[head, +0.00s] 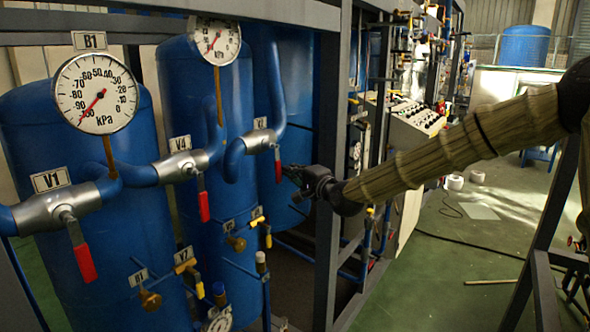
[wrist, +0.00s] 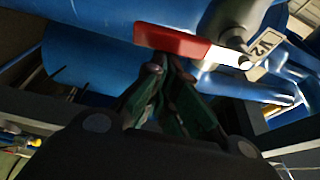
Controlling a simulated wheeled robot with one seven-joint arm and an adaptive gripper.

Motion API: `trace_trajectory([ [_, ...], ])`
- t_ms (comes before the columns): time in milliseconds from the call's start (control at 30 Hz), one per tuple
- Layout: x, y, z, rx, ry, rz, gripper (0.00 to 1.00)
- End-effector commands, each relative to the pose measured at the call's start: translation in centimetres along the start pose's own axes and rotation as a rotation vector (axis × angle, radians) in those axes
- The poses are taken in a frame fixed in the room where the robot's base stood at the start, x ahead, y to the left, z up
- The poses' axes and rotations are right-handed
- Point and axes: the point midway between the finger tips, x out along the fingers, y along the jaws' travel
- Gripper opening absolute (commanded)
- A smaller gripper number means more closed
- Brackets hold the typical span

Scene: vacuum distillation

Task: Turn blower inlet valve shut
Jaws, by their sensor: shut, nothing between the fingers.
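A red lever handle (head: 277,165) hangs down from the third valve (head: 260,141) along the blue pipe row. In the wrist view the same red handle (wrist: 172,41) fills the upper middle, joined by a silver stem to the valve body (wrist: 228,22). A tag (wrist: 265,45) beside it is tilted and hard to read. My gripper (head: 287,171) is just right of the handle in the head view. In the wrist view my gripper's fingertips (wrist: 165,63) are closed together with nothing between them, at the handle's edge. I cannot tell whether they touch it.
Valves V1 (head: 60,206) and V4 (head: 180,166), with hanging red handles, stand to the left. Dial gauges (head: 97,93) and blue tanks (head: 85,270) surround them. A dark frame post (head: 328,240) stands close to my wrist. Green floor (head: 440,280) is open at right.

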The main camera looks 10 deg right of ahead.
Motion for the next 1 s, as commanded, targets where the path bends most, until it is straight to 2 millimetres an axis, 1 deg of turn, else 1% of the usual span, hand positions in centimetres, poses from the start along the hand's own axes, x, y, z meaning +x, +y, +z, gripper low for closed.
trace_trajectory([
  [233, -0.1, 0.2, 0.5, 0.045, -0.002, 0.016, 0.00],
  [733, -0.1, 0.1, 0.5, 0.049, -0.001, 0.017, 0.00],
  [867, -0.1, -0.7, 0.4, 0.048, 0.000, 0.015, 0.00],
  [967, -0.1, -1.9, 0.3, 0.048, 0.000, 0.015, 0.00],
  [1000, -0.1, -2.6, 0.3, 0.048, 0.000, 0.014, 0.00],
])
